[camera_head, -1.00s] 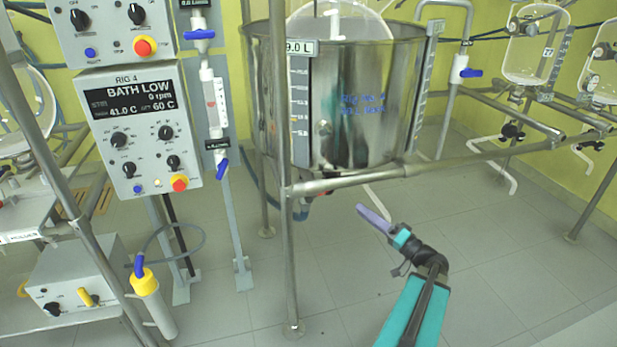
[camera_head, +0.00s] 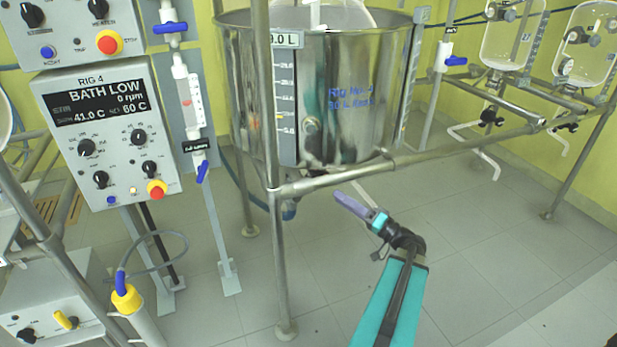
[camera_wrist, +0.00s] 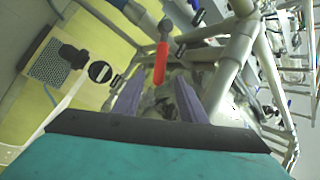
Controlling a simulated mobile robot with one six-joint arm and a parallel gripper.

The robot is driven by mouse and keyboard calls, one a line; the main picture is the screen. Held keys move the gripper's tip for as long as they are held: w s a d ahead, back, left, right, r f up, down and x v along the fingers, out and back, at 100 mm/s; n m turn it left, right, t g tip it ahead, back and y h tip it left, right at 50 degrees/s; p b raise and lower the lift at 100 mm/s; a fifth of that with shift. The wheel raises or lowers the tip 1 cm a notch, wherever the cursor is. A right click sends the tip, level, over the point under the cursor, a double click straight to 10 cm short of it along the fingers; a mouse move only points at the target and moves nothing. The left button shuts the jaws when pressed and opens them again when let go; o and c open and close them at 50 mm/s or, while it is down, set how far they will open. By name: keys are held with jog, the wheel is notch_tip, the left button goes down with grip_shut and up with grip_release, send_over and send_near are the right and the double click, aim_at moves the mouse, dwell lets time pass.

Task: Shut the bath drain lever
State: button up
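The steel bath (camera_head: 350,105) stands in a pipe frame in the head view. A red lever handle (camera_wrist: 160,62), likely the bath drain lever, shows in the wrist view on a grey fitting by the pipes. It cannot be made out clearly in the head view. My gripper (camera_head: 340,197) is low in front of the bath, right of the front post. In the wrist view my gripper (camera_wrist: 160,95) has its two purple fingers apart, with nothing between them. The lever appears beyond the fingertips, roughly centred between them; whether it touches them is not visible.
The frame's front post (camera_head: 280,260) and horizontal rail (camera_head: 340,178) stand close to my gripper. A control box (camera_head: 105,130) reading BATH LOW is at left. Floor (camera_head: 470,280) to the right is clear. Other glass vessels (camera_head: 515,45) stand at back right.

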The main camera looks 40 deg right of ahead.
jog(key=b+x, duration=0.1)
jog(key=x, duration=1.2)
jog(key=shift+w+a, duration=0.2)
jog(key=shift+w, duration=0.05)
jog(key=shift+r, duration=0.1)
jog(key=shift+c, duration=0.4)
grip_shut()
